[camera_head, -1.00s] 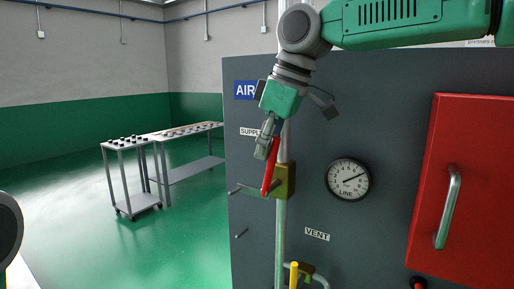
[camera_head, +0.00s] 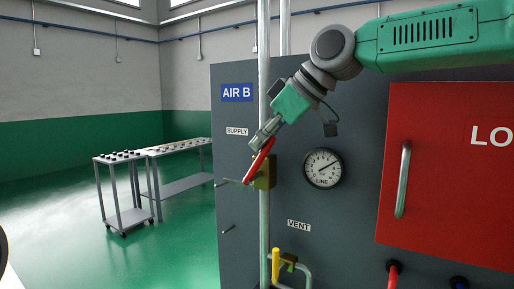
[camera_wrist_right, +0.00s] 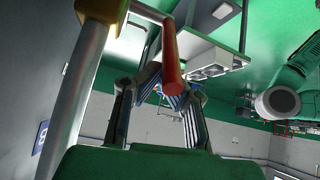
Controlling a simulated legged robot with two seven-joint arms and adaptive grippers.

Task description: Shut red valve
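The red valve handle (camera_head: 258,163) slants from upper right to lower left in front of a brass valve body (camera_head: 267,171) on a vertical pipe, below the SUPPLY label (camera_head: 237,131). My right gripper (camera_head: 265,138) is at the handle's upper end. In the right wrist view the red handle (camera_wrist_right: 168,48) comes down between the two fingers of my gripper (camera_wrist_right: 169,90), which appear closed on its end. Part of the contact is hidden. My left gripper is not in view.
A yellow valve handle (camera_head: 276,264) stands upright below, near the VENT label (camera_head: 298,226). A round LINE gauge (camera_head: 323,168) and a red door (camera_head: 455,160) with a metal handle (camera_head: 403,180) are to the right. Carts (camera_head: 125,185) stand apart at left.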

